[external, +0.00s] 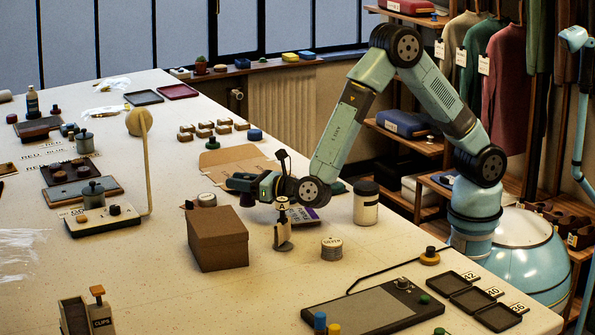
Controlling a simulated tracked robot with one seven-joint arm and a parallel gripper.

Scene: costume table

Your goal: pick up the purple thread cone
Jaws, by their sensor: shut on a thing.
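My gripper (241,184) is at the end of the arm, above the middle of the table, behind the brown cardboard box. It is shut on a small dark purple thing, the purple thread cone (247,200), which shows just under the jaws. The fingers are small and dark here, and the upper part of the cone is hidden by the gripper. I cannot tell whether the cone is clear of the table.
The brown box (217,240) stands in front of the gripper. A bottle-like stand marked A (283,232), a tin (331,249) and a dark-lidded jar (366,206) stand to the right. A white spool-like thing (207,200) is close left. A lamp (147,165) stands farther left.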

